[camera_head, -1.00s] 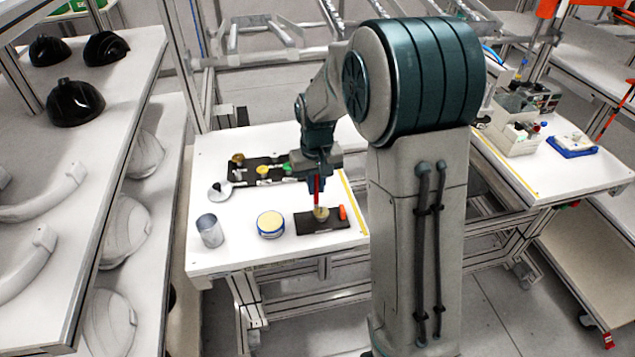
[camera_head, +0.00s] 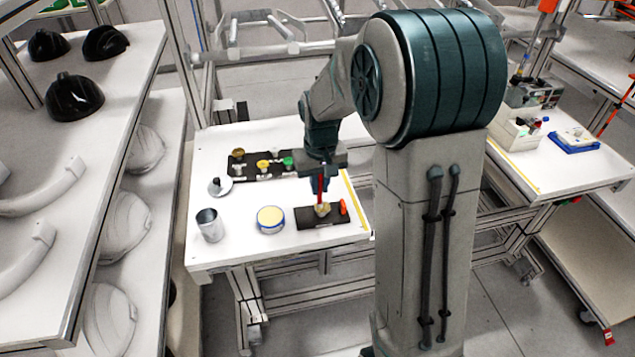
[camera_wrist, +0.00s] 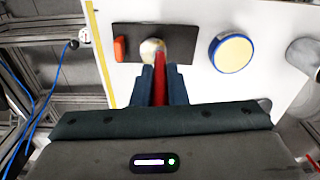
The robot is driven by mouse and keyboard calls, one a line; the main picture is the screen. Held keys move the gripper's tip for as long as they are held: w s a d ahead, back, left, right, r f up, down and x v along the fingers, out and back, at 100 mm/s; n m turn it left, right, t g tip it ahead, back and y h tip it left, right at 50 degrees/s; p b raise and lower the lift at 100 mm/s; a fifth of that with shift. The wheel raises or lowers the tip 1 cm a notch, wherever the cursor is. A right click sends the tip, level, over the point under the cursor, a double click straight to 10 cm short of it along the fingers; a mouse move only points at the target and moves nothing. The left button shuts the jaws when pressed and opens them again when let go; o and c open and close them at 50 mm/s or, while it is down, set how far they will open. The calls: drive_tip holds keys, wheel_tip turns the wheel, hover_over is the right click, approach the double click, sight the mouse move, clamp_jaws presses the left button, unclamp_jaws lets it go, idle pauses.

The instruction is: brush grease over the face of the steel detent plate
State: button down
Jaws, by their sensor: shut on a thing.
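My gripper (camera_head: 321,181) points down over the white table and is shut on a red-handled brush (camera_head: 321,190). In the wrist view the red handle (camera_wrist: 160,88) runs between the two fingers (camera_wrist: 161,86). The brush's lower end meets a round pale disc (camera_head: 322,209), which I take for the steel detent plate, on a dark board (camera_head: 309,222). The disc also shows in the wrist view (camera_wrist: 150,47). The bristles are too small to make out. An open round tin with a pale yellow top and blue rim (camera_head: 270,219), probably the grease, stands left of the board.
An orange block (camera_head: 343,207) sits on the board's right end. A metal cup (camera_head: 209,225) stands at the table's left front. A white disc with a black knob (camera_head: 218,186) and a dark rack of coloured knobs (camera_head: 246,172) lie farther back.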

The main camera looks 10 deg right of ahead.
drive_tip(key=shift+s+d, duration=0.15)
drive_tip(key=shift+d, duration=0.15)
drive_tip(key=shift+d, duration=0.25)
drive_tip(key=shift+w+d, duration=0.2)
drive_tip(key=shift+d, duration=0.15)
drive_tip(key=shift+w+d+r, duration=0.1)
drive_tip(key=shift+w+d, duration=0.05)
drive_tip(key=shift+w, duration=0.05)
drive_tip(key=shift+w, duration=0.35)
drive_tip(key=shift+w, duration=0.1)
drive_tip(key=shift+w, duration=0.2)
